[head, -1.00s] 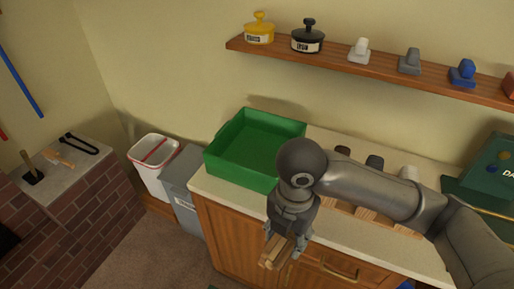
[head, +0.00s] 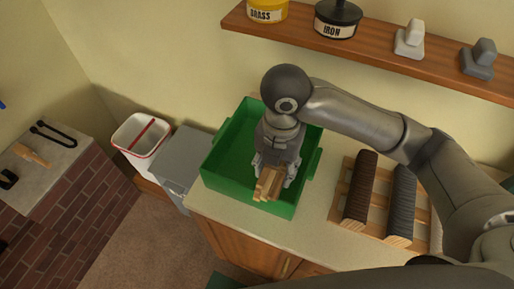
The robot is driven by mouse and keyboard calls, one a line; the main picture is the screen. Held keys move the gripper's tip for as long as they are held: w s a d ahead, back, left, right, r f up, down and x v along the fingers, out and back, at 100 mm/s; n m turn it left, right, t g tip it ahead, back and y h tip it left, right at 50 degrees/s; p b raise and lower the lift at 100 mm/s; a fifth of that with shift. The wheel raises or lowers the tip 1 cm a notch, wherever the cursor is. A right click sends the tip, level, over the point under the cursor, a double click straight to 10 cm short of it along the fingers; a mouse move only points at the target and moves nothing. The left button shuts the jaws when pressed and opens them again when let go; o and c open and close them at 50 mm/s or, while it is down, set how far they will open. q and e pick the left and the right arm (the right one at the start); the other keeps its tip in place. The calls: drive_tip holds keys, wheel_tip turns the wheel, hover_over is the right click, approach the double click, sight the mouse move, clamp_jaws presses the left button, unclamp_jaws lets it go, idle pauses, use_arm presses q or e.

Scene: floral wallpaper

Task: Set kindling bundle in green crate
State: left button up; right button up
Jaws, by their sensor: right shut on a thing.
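The kindling bundle (head: 268,184), several light wooden sticks, is held in my right gripper (head: 272,175). The gripper is shut on it and points downward. In the head view the bundle shows over the near part of the green crate (head: 226,148), which stands on the counter. The gripper and wrist hide part of the crate's inside. I cannot tell exactly how high the bundle is above the crate floor. The visible left part of the crate is empty. My left gripper is not in view.
A wooden rack (head: 337,205) with a brown and a dark grey brush-like block stands right of the crate. A shelf (head: 385,54) with labelled pots runs above. A grey bin (head: 183,160) and a white bin (head: 140,135) stand left of the counter. Bare counter lies between crate and rack.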

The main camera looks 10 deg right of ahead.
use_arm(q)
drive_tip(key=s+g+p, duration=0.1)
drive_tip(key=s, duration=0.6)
use_arm(e)
drive_tip(key=w+a+f, duration=0.1)
drive_tip(key=w+f, duration=0.1)
drive_tip(key=w, duration=0.1)
drive_tip(key=w+a+f+p, duration=0.1)
drive_tip(key=w+f, duration=0.2)
drive_tip(key=w, duration=0.1)
drive_tip(key=w+a+f, duration=0.1)
drive_tip(key=w+f, duration=0.2)
drive_tip(key=shift+w+f, duration=0.1)
drive_tip(key=shift+w, duration=0.3)
drive_tip(key=shift+w+a+f, duration=0.1)
drive_tip(key=shift+w+f, duration=0.05)
drive_tip(key=f+p, duration=0.2)
drive_tip(key=shift+w+f, duration=0.2)
drive_tip(key=shift+f, duration=0.75)
drive_tip(key=o, duration=1.1)
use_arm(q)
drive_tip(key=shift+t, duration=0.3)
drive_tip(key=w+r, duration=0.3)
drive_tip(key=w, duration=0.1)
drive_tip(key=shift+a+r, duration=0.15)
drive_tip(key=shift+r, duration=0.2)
